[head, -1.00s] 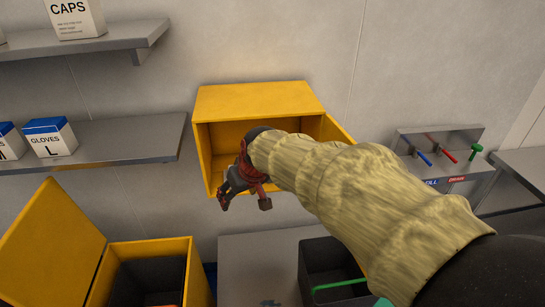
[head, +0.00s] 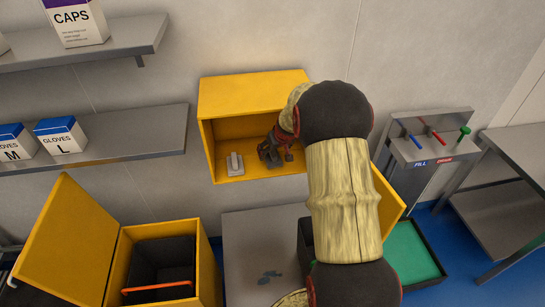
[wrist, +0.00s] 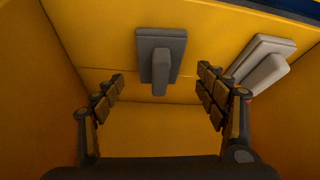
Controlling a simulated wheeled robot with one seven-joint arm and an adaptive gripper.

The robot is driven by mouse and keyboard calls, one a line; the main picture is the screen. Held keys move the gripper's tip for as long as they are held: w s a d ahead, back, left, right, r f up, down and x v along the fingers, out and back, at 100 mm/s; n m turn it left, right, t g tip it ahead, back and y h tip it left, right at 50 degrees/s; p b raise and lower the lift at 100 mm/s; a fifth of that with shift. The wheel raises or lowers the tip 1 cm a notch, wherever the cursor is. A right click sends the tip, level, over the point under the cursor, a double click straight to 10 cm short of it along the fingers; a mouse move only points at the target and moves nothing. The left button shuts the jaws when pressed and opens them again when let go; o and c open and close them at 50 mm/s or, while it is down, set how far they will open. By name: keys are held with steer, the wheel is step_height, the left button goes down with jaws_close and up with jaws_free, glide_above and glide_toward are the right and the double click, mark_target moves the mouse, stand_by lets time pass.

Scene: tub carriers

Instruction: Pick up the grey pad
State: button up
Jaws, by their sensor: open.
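A dark grey pad (wrist: 178,47) with a raised grip bar shows in the wrist view, inside the yellow cabinet. It lies ahead of my gripper (wrist: 160,85), in line with the gap between the fingers. The fingers are spread, with nothing between them, and I see no contact with the pad. In the head view my gripper (head: 271,155) is inside the open cabinet, and I cannot make out the dark pad there. A second, paler grey pad (wrist: 262,62) of similar shape lies to the right in the wrist view; in the head view it stands left of my gripper (head: 235,164).
The yellow cabinet (head: 250,95) has close side walls, and its door (head: 388,195) hangs open at the right. Below are a grey table (head: 245,235), an open yellow bin (head: 208,265) and a green-lined tray (head: 412,250). Glove boxes (head: 60,135) stand on the left shelf.

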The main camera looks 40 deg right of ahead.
mark_target(273, 151)
steer(key=shift+x, duration=1.55)
steer(key=shift+c, duration=1.2)
steer(key=c, duration=1.1)
